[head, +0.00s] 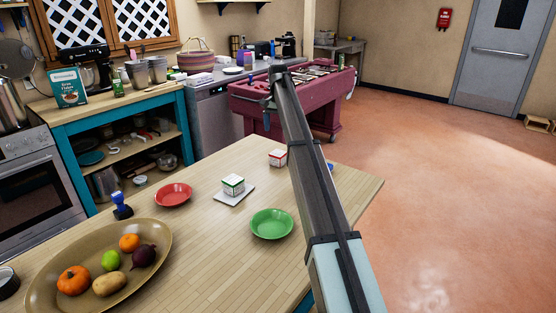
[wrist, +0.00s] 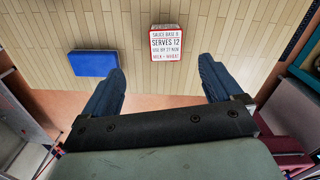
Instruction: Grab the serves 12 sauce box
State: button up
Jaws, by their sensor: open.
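The sauce box (wrist: 165,43) is a small white carton with a red edge, and its top label reads "SERVES 12". In the wrist view it lies on the wooden table, ahead of my gripper (wrist: 158,85) and between the lines of its two fingers. The fingers are spread apart with nothing between them, and the box is clear of both. In the head view the red-edged box (head: 278,158) sits near the table's far edge, just left of my arm. My gripper's fingers cannot be made out there.
A blue object (wrist: 93,63) lies left of the box in the wrist view. A green-marked white box (head: 233,184) stands on a pale slab. A red plate (head: 173,195), green plate (head: 271,224) and fruit platter (head: 43,291) share the table (head: 195,250). A maroon foosball table (head: 245,107) stands beyond.

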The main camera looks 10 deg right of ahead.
aim_at(278, 153)
jog(key=f+m, duration=0.4)
jog(key=m, duration=0.2)
jog(key=w+f+m, duration=0.1)
jog(key=f+m, duration=0.4)
jog(key=m, duration=0.2)
jog(key=f+m, duration=0.4)
jog(key=m, duration=0.2)
jog(key=shift+w+f+m, duration=0.2)
jog(key=shift+f+m, duration=0.05)
jog(key=shift+m, duration=0.05)
jog(key=c, duration=1.2)
jog(key=shift+o, duration=0.2)
jog(key=shift+r, duration=0.1)
